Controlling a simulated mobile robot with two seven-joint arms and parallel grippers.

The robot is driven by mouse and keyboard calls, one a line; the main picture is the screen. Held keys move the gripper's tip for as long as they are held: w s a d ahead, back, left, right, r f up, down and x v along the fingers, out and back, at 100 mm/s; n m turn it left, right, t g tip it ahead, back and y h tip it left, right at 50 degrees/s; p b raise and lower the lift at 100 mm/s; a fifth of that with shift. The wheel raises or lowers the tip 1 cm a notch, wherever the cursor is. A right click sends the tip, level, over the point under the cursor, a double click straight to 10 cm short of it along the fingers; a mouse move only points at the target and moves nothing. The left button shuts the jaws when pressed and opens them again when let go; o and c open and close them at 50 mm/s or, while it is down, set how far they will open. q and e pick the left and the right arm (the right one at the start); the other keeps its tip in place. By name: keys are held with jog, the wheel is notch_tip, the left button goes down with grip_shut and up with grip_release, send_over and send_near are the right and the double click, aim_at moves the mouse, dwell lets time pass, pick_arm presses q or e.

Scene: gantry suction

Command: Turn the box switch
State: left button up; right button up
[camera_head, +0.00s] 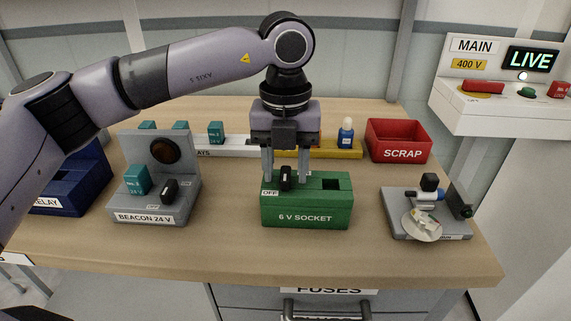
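The green 6 V socket box (325,215) stands near the front middle of the bench. Its black switch knob (286,178) is upright on the left of its top, beside a white OFF label (269,193). A dark square opening is on the right of the top. My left gripper (286,175) points straight down over the box. Its two fingers are apart, one on each side of the knob, with visible gaps; I cannot tell how far down they reach beside it. My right gripper is not in view.
Left is the grey BEACON 24 V unit (150,217) with its own black knob (168,190). Right is a grey fixture (400,205) with a disc. Bench front is clear.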

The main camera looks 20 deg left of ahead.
aim_at(286, 172)
pick_arm(q)
jog(key=shift+r, duration=0.1)
notch_tip(286, 172, up, 7)
dwell(0.6)
dwell(0.3)
